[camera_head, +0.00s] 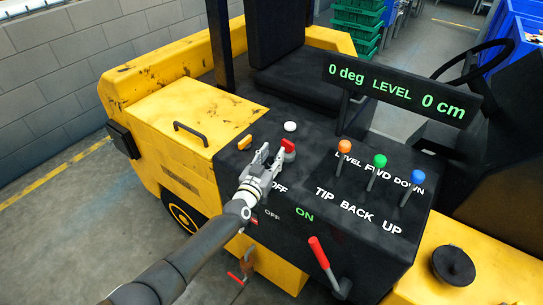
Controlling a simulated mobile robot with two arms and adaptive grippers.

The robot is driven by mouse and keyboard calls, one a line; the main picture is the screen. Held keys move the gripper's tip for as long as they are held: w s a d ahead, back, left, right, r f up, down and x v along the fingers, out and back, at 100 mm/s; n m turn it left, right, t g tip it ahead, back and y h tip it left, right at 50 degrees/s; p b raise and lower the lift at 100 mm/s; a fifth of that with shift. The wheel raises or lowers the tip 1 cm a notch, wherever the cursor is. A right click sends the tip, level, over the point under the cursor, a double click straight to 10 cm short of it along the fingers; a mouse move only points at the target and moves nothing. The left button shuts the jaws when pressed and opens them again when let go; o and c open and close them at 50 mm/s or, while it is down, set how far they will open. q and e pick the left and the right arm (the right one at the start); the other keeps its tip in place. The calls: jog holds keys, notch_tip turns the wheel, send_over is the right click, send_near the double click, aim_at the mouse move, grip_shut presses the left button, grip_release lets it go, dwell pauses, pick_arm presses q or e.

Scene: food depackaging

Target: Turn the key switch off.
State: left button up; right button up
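A red key-like knob (289,146) stands on a small round grey base on the dark console of the yellow forklift. White "OFF" lettering shows just in front of it, partly behind my gripper. A second, smaller "OFF" and a green "ON" are printed further down the console. My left gripper (268,154) is beside the red knob, just to its left. Its two fingers look apart, with nothing visible between them. Whether a finger touches the knob I cannot tell. My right gripper is not in view.
Orange (344,146), green (379,160) and blue (417,176) knobbed levers stand at the console's right. A red-handled lever (319,252) is at its front. A display (400,92) reads "0 deg LEVEL 0 cm". A white button (290,126) and an orange piece (244,142) lie behind the gripper.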

pick_arm(q)
jog(key=shift+f, duration=0.1)
jog(key=shift+s+a, duration=0.25)
jog(key=shift+s, duration=0.3)
jog(key=v, duration=1.1)
jog(key=shift+w, duration=0.1)
